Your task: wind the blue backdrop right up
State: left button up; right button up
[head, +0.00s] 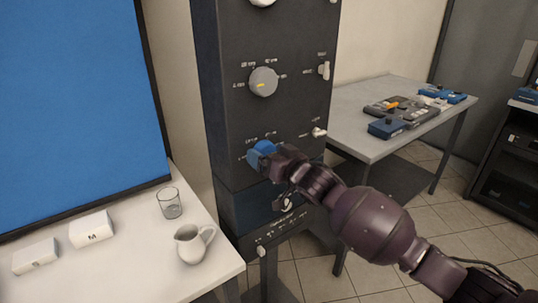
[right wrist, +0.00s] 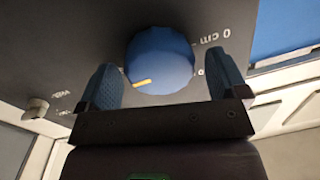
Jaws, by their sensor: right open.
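The blue backdrop (head: 70,100) fills the upper left of the head view, with its dark bottom edge just above the white table. A blue knob (head: 262,152) sits low on the dark control panel, partly hidden by my right gripper (head: 275,160). In the right wrist view the blue knob (right wrist: 160,60) has a yellow pointer mark toward its lower left, and "0 cm" is printed beside it. My right gripper (right wrist: 163,90) is open, with one blue-padded finger on each side of the knob. Whether the pads touch it I cannot tell. My left gripper is not in view.
A grey knob (head: 263,82) and a toggle switch (head: 324,70) are higher on the panel, with another toggle (head: 318,132) at the right. A glass (head: 170,203) and a white jug (head: 193,243) stand on the white table. A grey table (head: 385,95) with small boxes is behind.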

jog(key=c, duration=0.9)
jog(key=shift+c, duration=0.2)
